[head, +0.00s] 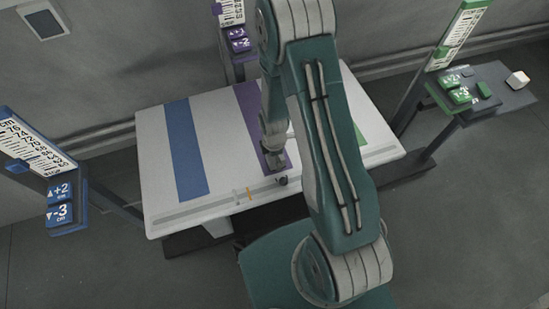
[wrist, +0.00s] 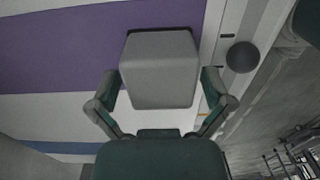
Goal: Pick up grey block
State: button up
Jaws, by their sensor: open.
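The grey block (wrist: 158,70) fills the middle of the wrist view, over the purple stripe and the white table top. My gripper (wrist: 159,88) is open, with one finger on each side of the block. A small gap seems to show at the fingers, and I cannot tell if either touches it. In the head view my gripper (head: 273,143) points down at the purple stripe near the table's front edge. The block there is mostly hidden by my gripper.
A dark ball (wrist: 242,57) sits beside the block at the table edge. The white table (head: 222,150) has blue (head: 186,150) and purple stripes. A blue column (head: 60,190) stands left, a purple one (head: 238,40) behind, a green one (head: 460,95) right. A whitish block (head: 517,80) lies far right.

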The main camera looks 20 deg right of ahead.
jog(key=shift+d+f, duration=0.1)
jog(key=shift+f, duration=0.2)
jog(key=c, duration=1.2)
jog(key=shift+r, duration=0.1)
